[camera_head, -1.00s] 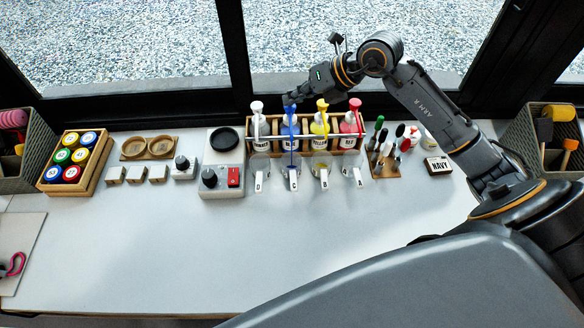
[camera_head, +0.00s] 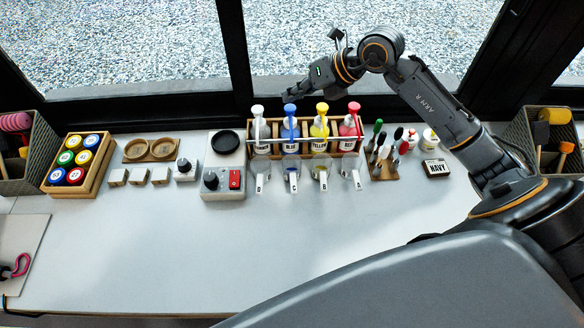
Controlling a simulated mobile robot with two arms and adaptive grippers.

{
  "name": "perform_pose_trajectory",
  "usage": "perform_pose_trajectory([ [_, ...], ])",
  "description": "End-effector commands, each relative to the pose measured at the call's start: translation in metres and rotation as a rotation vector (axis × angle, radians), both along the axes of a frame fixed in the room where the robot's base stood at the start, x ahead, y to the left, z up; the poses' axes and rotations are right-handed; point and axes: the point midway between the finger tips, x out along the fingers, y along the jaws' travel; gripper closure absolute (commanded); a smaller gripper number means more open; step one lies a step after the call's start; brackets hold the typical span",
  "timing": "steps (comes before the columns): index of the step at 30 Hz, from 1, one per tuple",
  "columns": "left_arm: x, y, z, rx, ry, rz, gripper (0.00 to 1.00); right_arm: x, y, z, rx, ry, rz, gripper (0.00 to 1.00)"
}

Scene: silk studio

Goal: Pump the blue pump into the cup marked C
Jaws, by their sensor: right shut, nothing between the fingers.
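The blue pump (camera_head: 290,109) tops a bottle (camera_head: 290,130) in the wooden rack, between the white and yellow pumps. Its head stands raised. The clear cup marked C (camera_head: 292,164) sits in front of it, and blue shows in it near its handle. My right gripper (camera_head: 287,97) is shut and empty. It is just above the blue pump head, seemingly apart from it. My left gripper is out of view.
White (camera_head: 257,110), yellow (camera_head: 322,108) and red (camera_head: 354,107) pumps share the rack (camera_head: 251,146), with other cups in front. A control box (camera_head: 222,184) stands left, a pen holder (camera_head: 383,172) right. The front table (camera_head: 250,255) is clear.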

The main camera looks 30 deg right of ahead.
Motion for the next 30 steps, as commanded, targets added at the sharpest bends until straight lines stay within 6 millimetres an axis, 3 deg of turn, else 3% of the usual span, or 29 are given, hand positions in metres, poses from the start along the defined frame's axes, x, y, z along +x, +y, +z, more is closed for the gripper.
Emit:
perform_pose_trajectory([
  [8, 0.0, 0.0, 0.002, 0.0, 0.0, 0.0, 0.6, 0.0, 0.0, 0.003, 0.0, -0.001, -0.001, 1.0],
  [24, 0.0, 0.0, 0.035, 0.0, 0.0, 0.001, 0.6, 0.0, 0.0, 0.055, 0.0, -0.002, 0.0, 1.0],
  [30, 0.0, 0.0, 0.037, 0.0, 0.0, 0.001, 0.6, 0.0, 0.0, 0.061, 0.0, -0.001, -0.001, 1.0],
])
